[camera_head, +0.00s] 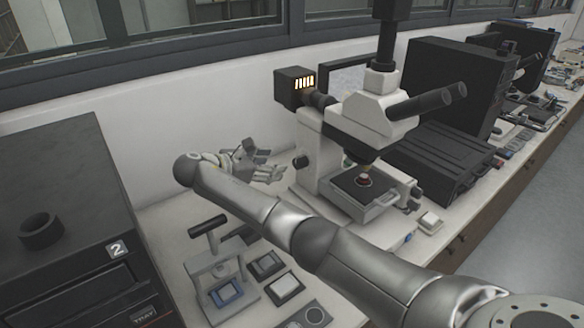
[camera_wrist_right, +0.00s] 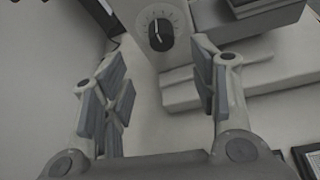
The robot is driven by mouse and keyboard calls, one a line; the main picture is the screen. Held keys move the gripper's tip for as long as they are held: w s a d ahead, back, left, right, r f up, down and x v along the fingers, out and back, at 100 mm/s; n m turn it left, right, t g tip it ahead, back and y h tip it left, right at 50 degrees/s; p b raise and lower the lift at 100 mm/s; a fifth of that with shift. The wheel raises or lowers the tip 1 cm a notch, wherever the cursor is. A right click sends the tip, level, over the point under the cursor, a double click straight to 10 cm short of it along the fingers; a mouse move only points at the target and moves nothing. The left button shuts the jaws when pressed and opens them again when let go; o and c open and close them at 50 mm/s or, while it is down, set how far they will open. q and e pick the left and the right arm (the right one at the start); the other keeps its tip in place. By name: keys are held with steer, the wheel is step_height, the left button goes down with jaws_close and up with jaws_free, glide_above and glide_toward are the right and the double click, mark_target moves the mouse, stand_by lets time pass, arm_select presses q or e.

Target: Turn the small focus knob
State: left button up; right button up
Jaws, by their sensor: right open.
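The white microscope (camera_head: 370,125) stands on the bench in the head view. A dark round focus knob (camera_head: 300,161) shows low on its left side. In the right wrist view the knob (camera_wrist_right: 161,34) is a black disc with a white pointer line, set in a scale of tick marks. My right gripper (camera_head: 270,166) is open and empty, just left of the knob and apart from it. In the wrist view its two fingers (camera_wrist_right: 160,75) stand wide on either side, with the knob beyond and between them. My left gripper is not in view.
A dark machine marked 2 (camera_head: 60,220) stands at the left. A black cabinet (camera_head: 455,85) is behind the microscope at right. The white wall is close behind the gripper.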

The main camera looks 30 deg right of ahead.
mark_target(296, 163)
steer(key=p+x, duration=0.2)
steer(key=x, duration=0.8)
steer(key=shift+s+d+f, duration=0.1)
steer(key=shift+d, duration=0.3)
steer(key=c, duration=1)
